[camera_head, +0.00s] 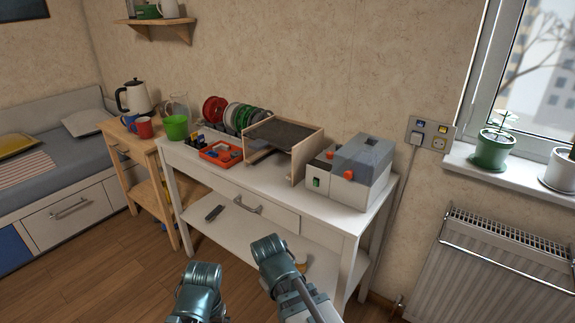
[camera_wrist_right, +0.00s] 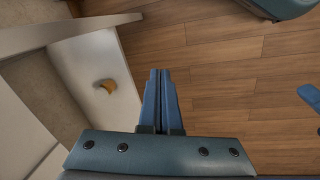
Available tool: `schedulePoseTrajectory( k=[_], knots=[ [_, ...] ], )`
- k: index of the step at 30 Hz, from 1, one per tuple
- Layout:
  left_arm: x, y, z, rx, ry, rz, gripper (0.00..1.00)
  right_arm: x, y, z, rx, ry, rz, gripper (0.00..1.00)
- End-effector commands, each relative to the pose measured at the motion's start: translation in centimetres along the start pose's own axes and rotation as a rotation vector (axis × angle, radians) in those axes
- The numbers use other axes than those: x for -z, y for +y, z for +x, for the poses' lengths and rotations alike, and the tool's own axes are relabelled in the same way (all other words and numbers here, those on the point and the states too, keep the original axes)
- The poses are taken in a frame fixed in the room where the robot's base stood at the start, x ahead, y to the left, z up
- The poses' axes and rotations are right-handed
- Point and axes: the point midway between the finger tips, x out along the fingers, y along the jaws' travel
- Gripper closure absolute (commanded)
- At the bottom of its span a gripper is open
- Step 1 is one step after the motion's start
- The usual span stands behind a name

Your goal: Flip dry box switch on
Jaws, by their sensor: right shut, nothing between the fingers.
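A grey and white box (camera_head: 362,172) with orange knobs stands at the right end of the white table; I take it to be the dry box. A small green switch (camera_head: 316,183) shows on its low front part, but its position is too small to tell. My right gripper (camera_wrist_right: 160,72) is shut and empty in the right wrist view, pointing down over the floor beside the table's lower shelf, away from the box. In the head view my two arms show at the bottom edge, with no fingertips visible. My left gripper is not clearly in view.
The white table (camera_head: 330,215) also bears an open wooden-sided tray (camera_head: 304,160), spools (camera_head: 240,117), a red bin (camera_head: 220,153) and a green cup (camera_head: 176,128). A radiator (camera_head: 490,265) stands at right.

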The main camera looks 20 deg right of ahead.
Motion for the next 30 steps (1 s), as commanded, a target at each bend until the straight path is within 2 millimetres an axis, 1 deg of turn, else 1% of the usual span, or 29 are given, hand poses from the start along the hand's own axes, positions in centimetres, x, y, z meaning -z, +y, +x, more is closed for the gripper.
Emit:
schedulePoseTrajectory(
  k=[1,4,6,9,12,16,18,21,25,30],
  knots=[
    [-0.2,-0.2,-2.7,-0.001,0.0,-0.001,0.09,0.5,1.8,-2.6,-0.037,0.005,-0.045,1.0],
    [-0.3,-0.5,-5.2,-0.001,-0.001,-0.002,0.09,1.6,5.2,-5.2,-0.15,0.006,-0.208,1.0],
    [-0.4,-0.6,-6.1,-0.002,-0.001,-0.003,0.09,2.5,7.4,-6.6,-0.252,-0.012,-0.368,1.0],
    [-0.4,-0.6,-6.8,-0.002,-0.001,-0.004,0.09,3.8,9.6,-8.3,-0.394,-0.063,-0.604,1.0],
    [-0.4,-0.6,-7.0,-0.003,-0.001,-0.005,0.09,5.4,11.2,-10.1,-0.534,-0.142,-0.846,1.0],
    [-0.4,-0.6,-7.1,-0.003,-0.001,-0.005,0.09,7.5,12.4,-12.7,-0.698,-0.28,-1.138,1.0],
    [-0.4,-0.6,-7.1,-0.003,-0.001,-0.005,0.09,8.6,12.8,-14.2,-0.774,-0.361,-1.274,1.0],
    [-0.4,-0.6,-7.1,-0.003,-0.001,-0.005,0.09,9.9,12.9,-16.0,-0.861,-0.475,-1.43,1.0],
    [-0.4,-0.6,-7.1,-0.003,-0.001,-0.005,0.09,11.1,12.9,-17.8,-0.936,-0.594,-1.567,1.0],
    [-0.4,-0.6,-7.1,-0.003,-0.001,-0.005,0.09,11.8,12.8,-18.9,-0.978,-0.677,-1.647,1.0]
  ],
)
